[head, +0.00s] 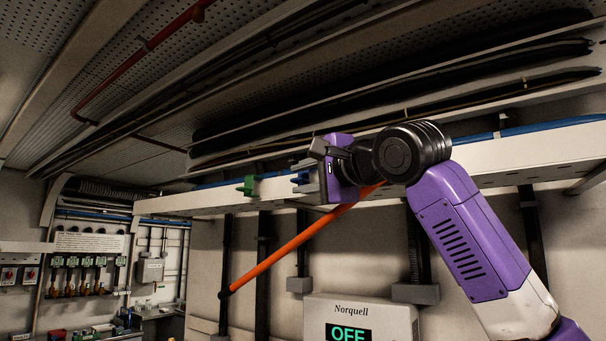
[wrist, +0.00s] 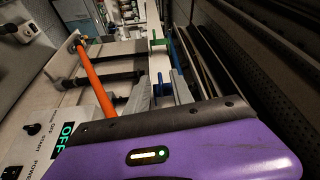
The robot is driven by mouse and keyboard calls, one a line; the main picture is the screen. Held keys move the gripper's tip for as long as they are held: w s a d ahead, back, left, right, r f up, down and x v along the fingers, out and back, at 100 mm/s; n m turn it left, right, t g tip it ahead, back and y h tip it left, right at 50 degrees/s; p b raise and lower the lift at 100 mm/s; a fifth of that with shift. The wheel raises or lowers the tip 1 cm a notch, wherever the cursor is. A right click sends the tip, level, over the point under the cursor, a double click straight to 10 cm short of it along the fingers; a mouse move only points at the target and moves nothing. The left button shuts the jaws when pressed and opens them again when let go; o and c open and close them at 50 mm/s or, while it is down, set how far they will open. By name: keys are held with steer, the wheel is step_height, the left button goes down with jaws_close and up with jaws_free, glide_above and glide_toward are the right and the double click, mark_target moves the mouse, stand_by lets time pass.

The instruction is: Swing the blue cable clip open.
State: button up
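The blue cable clip (head: 300,178) is on the front edge of the white overhead tray (head: 170,204), mostly hidden by my gripper in the head view. In the wrist view the blue clip (wrist: 160,88) stands between my two grey fingers. My gripper (wrist: 161,88) is open around it, with a gap visible on both sides. In the head view my gripper (head: 303,177) points left along the tray's edge. I cannot tell whether either finger touches the clip.
A green clip (head: 247,186) is farther left on the tray. A blue cable (head: 550,127) runs along the tray. An orange bar (head: 290,246) slants below my gripper. A Norquell box (head: 352,312) showing OFF is lower. Dark cable bundles (head: 400,92) are above.

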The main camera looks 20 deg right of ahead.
jaws_close()
stand_by(1.4)
